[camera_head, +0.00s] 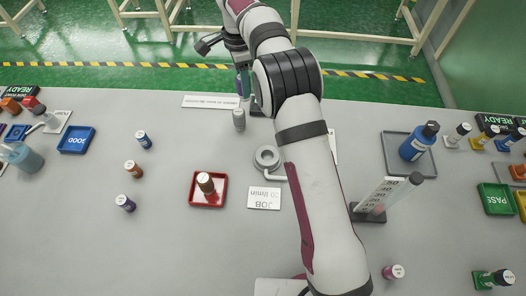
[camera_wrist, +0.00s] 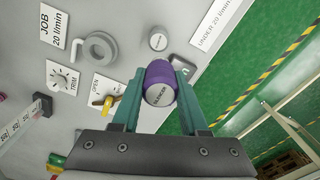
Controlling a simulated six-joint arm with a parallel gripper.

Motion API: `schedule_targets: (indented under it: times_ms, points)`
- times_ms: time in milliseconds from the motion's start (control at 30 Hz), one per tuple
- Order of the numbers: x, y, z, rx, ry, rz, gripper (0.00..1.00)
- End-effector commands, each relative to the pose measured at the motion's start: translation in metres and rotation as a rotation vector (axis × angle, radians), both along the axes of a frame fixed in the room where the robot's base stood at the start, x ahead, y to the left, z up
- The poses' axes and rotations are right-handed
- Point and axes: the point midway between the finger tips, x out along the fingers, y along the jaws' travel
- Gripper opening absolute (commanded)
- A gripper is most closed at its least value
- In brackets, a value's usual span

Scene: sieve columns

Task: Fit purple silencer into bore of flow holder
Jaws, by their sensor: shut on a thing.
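The purple silencer (camera_wrist: 160,75) is between the jaws of my gripper (camera_wrist: 158,88) in the wrist view, its grey labelled end facing the camera. In the head view, a sliver of purple (camera_head: 239,86) shows at my gripper near the table's far edge. A grey ring-shaped piece with a round opening, which looks like the flow holder (camera_head: 267,158), stands on the table beside the JOB 20 l/min card (camera_head: 264,198). The ring also shows in the wrist view (camera_wrist: 83,48), apart from the silencer. Its opening looks empty.
A small grey cylinder (camera_head: 239,120) stands between my gripper and the ring.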

Motion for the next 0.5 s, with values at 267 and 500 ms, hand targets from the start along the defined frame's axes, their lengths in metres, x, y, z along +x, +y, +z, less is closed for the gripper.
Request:
schedule_targets:
  times_ms: [267,500]
  points:
    - [-0.077,-0.138,0.01,0.011,0.0,0.014,0.0]
    - [-0.142,-0.183,0.001,0.022,-0.005,0.011,0.0]
